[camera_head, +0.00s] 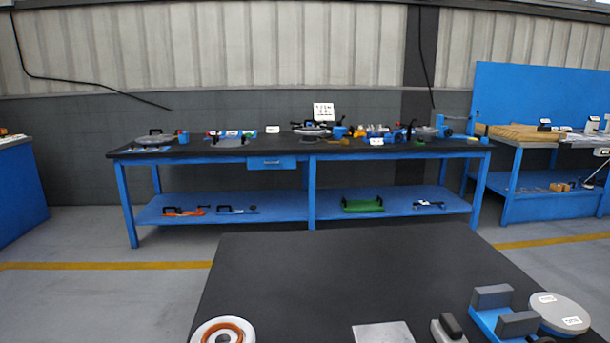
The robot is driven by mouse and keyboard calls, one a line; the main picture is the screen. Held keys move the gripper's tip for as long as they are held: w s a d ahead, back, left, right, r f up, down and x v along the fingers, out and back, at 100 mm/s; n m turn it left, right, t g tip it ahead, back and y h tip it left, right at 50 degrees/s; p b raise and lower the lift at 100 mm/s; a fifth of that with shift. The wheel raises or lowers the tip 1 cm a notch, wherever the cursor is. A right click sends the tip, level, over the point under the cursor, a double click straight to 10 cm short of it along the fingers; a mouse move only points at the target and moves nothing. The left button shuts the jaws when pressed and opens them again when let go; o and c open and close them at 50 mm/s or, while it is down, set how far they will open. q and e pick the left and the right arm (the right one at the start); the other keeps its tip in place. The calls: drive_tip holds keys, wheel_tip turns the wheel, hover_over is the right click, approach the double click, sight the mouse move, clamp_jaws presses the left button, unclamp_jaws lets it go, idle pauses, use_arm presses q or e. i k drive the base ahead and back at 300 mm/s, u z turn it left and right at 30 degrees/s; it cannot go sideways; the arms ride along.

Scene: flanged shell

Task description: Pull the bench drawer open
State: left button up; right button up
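The bench drawer (264,165) is a small blue box front with a handle (272,162), hung under the dark top of the long blue bench (400,151) at the back wall. Its front looks about flush with the bench's front edge, so it appears shut. Its inside is hidden. The drawer is far off, across open floor and beyond a nearer dark table. Neither of my grippers is in view.
The dark table (350,270) close in front carries a white-and-orange ring (223,331), a grey plate (384,333), a blue-and-grey fixture (493,312) and a round grey disc (560,314). Grey floor (110,305) is clear at left. Another blue bench (521,181) stands at right.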

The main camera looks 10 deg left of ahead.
sight(267, 161)
drive_tip(key=u, duration=2.4)
drive_tip(key=i, duration=2.7)
drive_tip(key=z, duration=2.45)
drive_tip(key=i, duration=4)
drive_tip(key=u, duration=2.05)
